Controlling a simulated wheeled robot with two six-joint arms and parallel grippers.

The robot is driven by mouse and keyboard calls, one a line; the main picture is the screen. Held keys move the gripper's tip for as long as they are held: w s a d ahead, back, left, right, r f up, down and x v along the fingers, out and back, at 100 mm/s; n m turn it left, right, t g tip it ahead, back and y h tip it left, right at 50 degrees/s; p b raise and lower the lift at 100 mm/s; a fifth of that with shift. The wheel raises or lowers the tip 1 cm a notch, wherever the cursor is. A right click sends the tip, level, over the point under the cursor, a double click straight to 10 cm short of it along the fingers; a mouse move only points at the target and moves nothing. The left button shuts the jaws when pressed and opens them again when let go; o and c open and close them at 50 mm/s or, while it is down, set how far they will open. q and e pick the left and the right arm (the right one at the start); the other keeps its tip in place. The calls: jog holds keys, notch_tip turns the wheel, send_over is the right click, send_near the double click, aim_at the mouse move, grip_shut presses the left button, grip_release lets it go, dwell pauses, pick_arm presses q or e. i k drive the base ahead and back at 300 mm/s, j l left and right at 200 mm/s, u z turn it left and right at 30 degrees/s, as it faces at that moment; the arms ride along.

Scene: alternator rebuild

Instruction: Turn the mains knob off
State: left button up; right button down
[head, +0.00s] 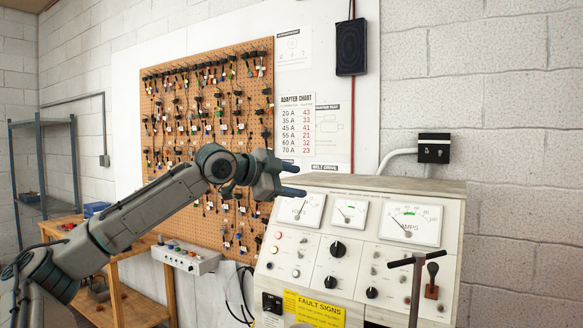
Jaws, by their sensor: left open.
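A white test bench panel (352,287) stands at the lower right with meters, switches and knobs. I cannot read which knob is marked mains. My left gripper (291,180) is open and empty, with its fingers pointing right. In the picture it is just above the panel's upper left, apart from both knobs. My right gripper is not in view.
A T-shaped black handle (415,262) stands in front of the panel's right part, near a lever (432,280). A pegboard (207,100) of hanging cables covers the wall behind my left arm. A grey switch box (186,259) is left of the bench.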

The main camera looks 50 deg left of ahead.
aim_at(270, 307)
jog(key=k+j, duration=0.15)
jog(key=j, duration=0.2)
jog(key=k+j, duration=0.2)
jog(key=j, duration=0.2)
jog(key=k+j, duration=0.15)
jog(key=j, duration=0.2)
jog(key=k+j, duration=0.2)
jog(key=j, duration=0.15)
jog(key=k+j, duration=0.15)
jog(key=j, duration=0.25)
